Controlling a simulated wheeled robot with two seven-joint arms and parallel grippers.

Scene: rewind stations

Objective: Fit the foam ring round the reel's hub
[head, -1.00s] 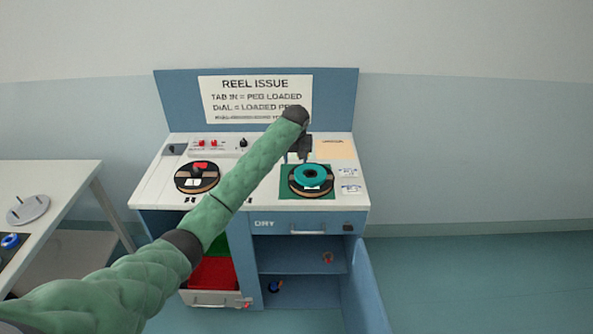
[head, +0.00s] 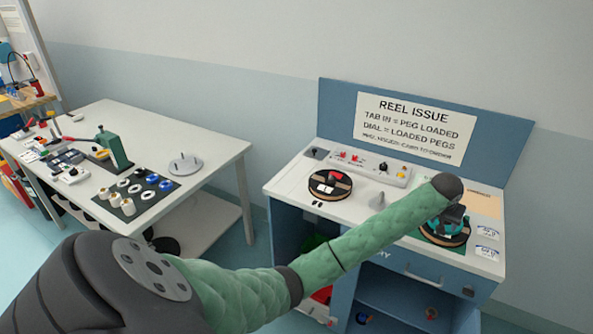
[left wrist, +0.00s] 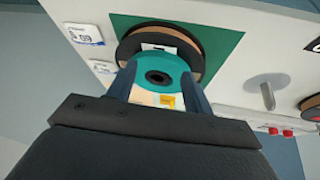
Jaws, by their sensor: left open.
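A teal ring (left wrist: 158,60), which looks like the foam ring, is at a black-and-tan reel (left wrist: 187,45) on the green mat (left wrist: 225,42) of the station's right side. My left gripper (left wrist: 159,74) is open, with one finger on each side of the ring. I cannot tell whether the fingers touch it, or whether the ring sits round the hub or above it. In the head view the arm and gripper partly cover this reel (head: 455,241). My right gripper is not in view.
A sign panel (head: 336,108) rises behind. A white table (head: 222,149) at left holds a grey disc (head: 185,166) and several rings and spools.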

